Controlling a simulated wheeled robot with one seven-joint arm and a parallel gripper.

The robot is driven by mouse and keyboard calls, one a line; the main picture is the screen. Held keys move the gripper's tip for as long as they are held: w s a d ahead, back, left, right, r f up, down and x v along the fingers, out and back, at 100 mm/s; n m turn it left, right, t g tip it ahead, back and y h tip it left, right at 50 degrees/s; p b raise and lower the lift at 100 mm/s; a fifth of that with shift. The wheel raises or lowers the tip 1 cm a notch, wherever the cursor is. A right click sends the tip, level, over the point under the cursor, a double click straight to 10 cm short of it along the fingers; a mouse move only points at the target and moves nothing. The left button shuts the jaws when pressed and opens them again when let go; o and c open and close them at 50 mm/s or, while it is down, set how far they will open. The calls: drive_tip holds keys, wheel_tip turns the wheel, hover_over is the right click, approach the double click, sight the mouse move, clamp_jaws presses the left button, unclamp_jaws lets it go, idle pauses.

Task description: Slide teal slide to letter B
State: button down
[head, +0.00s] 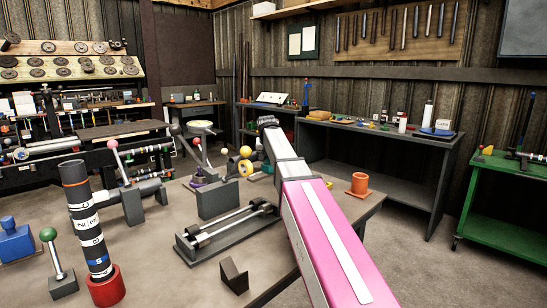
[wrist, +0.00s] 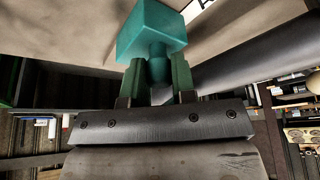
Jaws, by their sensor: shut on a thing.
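The teal slide (wrist: 152,32) shows in the wrist view as a square block with a narrower round knob below it. My gripper (wrist: 158,78) is shut on this knob, with one green finger on each side. A white label (wrist: 194,9) with part of a dark letter shows at the top edge, right of the slide. The letter is cut off and I cannot read it surely. In the head view I cannot make out the slide or my fingertips. My pink arm crosses the right part of the table there.
On the table (head: 150,265) in the head view stand a lettered dark cylinder (head: 90,225) in a red base, a green-knobbed lever (head: 57,262), a rail fixture (head: 225,232), a dark wedge (head: 234,276) and an orange cup (head: 358,185). A dark bar (wrist: 235,66) lies close right of my gripper in the wrist view.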

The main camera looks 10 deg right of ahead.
drive_tip(key=c, duration=0.9)
unclamp_jaws()
drive_tip(key=shift+c, duration=0.2)
drive_tip(key=v, duration=1)
drive_tip(key=shift+r, duration=0.35)
drive_tip(key=shift+s, duration=0.15)
